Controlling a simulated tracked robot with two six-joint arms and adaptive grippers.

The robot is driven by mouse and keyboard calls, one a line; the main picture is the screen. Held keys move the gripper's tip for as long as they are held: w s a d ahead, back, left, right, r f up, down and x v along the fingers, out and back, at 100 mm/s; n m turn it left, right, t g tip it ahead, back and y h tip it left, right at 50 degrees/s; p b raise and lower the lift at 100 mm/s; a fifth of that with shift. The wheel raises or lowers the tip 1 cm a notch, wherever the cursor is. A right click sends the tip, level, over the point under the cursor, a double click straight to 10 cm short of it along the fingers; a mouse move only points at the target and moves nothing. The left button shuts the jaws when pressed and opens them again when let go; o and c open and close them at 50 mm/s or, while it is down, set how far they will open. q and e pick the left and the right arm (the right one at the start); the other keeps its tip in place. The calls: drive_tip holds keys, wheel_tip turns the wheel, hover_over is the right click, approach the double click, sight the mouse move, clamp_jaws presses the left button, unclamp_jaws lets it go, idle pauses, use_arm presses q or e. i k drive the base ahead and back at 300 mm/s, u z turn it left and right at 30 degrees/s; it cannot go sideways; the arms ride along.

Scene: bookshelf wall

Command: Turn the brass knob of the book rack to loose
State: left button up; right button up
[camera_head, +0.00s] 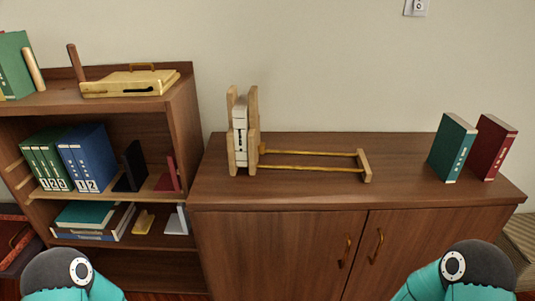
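The book rack stands on top of the wooden cabinet, left of its middle. It has tall wooden end plates (253,122), two brass rods (310,167) running right, and a small wooden end block (364,167). White books (240,125) stand between the plates. A small brass-coloured piece (262,148), likely the knob, shows at the right plate near the rear rod. It is too small to tell whether it is loose or tight. Neither gripper is in view; only my teal arm links show at the bottom corners.
A green book (453,147) and a red book (493,147) stand at the cabinet's right. The cabinet top (400,185) is clear between rack and books.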

sight(261, 148)
drive_tip(key=z, duration=0.3)
drive_tip(key=i, duration=0.2)
drive_tip(key=u, duration=2.7)
drive_tip(key=k, duration=2.6)
drive_tip(key=z, duration=0.8)
drive_tip(key=i, duration=1)
drive_tip(key=u, duration=0.05)
